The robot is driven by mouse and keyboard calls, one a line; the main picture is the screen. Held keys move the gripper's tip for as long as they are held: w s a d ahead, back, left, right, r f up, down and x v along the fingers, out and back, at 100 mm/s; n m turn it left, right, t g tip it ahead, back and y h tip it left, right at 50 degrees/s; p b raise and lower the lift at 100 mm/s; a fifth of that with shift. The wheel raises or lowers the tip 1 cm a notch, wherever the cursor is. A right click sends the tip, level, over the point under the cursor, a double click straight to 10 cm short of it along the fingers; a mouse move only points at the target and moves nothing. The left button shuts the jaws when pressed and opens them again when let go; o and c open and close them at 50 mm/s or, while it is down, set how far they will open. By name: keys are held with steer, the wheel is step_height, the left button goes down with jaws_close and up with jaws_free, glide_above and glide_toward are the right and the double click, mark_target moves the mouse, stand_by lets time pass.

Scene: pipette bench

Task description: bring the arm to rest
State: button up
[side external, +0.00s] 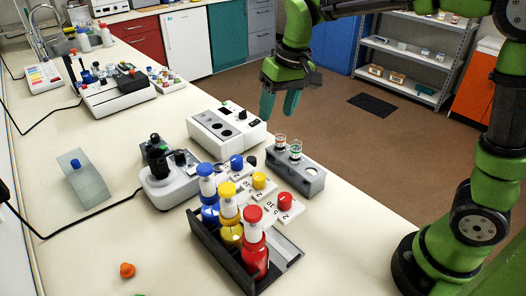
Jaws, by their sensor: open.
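My gripper (280,103) hangs from the green arm at the top centre, with its teal fingers pointing down. It is open and I see nothing between its fingers. It is apart from everything on the bench, above and beyond the grey tube rack (302,174) in the picture. The rack holds two small clear vials, one with a red band (280,142) and one with a green band (295,150).
A white block instrument (227,118) stands left of the rack. A black holder (212,250) with blue, yellow and red bottles stands at the front. A vortex-like device (168,187) and an orange cap (127,270) are further left. The bench at lower right is clear.

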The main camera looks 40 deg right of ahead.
steer(key=s+d+r+m+t, duration=0.1)
steer(key=s+d+t, duration=0.1)
steer(key=s, duration=0.6)
steer(key=s+d+t, duration=0.1)
steer(key=s+t, duration=0.2)
steer(key=s, duration=0.6)
steer(key=shift+d+r+m+y, duration=0.35)
steer(key=shift+m+y, duration=0.05)
steer(key=shift+o, duration=0.3)
steer(key=shift+s, duration=0.1)
